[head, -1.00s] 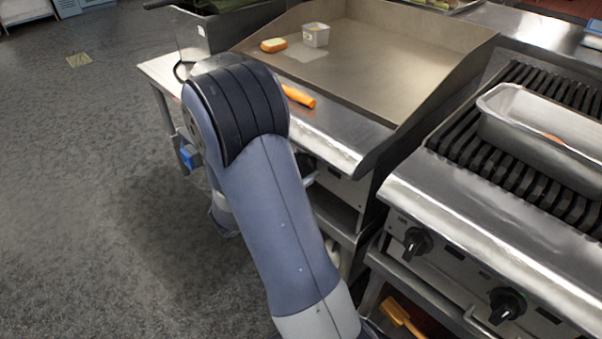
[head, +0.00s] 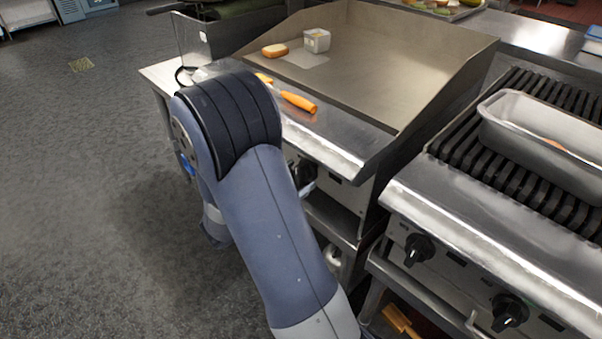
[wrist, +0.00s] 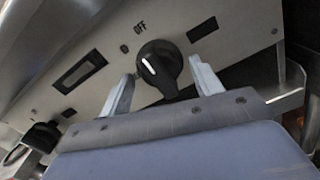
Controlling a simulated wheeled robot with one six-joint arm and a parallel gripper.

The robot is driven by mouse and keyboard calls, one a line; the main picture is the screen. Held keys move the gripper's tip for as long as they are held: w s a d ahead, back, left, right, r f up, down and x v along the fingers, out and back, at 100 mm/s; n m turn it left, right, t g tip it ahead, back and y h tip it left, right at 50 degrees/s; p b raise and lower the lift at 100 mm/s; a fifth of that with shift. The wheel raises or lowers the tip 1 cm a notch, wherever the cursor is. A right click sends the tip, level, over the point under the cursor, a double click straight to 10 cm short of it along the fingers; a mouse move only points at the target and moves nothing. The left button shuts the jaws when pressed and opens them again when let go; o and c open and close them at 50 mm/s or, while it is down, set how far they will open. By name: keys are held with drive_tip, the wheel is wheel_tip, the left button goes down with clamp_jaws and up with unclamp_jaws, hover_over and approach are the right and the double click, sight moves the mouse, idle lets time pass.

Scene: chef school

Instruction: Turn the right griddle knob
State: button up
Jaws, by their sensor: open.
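The griddle (head: 385,75) has a steel front panel with black knobs. The right griddle knob (wrist: 160,68) sits between the two fingers of my gripper (wrist: 162,72) in the wrist view, near the OFF mark. Its white pointer line is toward the left of its face. My gripper is open, with one finger on each side of the knob; I cannot tell whether either finger touches it. Another black knob (wrist: 38,138) shows at the lower left of the wrist view. In the head view, the right knob (head: 306,172) shows dark beside my arm, which hides much of the panel.
Floor to the left is clear.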

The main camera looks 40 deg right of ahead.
drive_tip(key=s+a, duration=0.1)
drive_tip(key=a, duration=0.7)
drive_tip(key=shift+a+p, duration=0.3)
drive_tip(key=shift+p, duration=0.15)
drive_tip(key=shift+s, duration=0.1)
drive_tip(key=d, duration=0.3)
drive_tip(key=w+d+b, duration=0.1)
drive_tip(key=d, duration=0.7)
drive_tip(key=shift+w, duration=0.25)
drive_tip(key=shift+a+n, duration=0.1)
drive_tip(key=shift+n, duration=0.2)
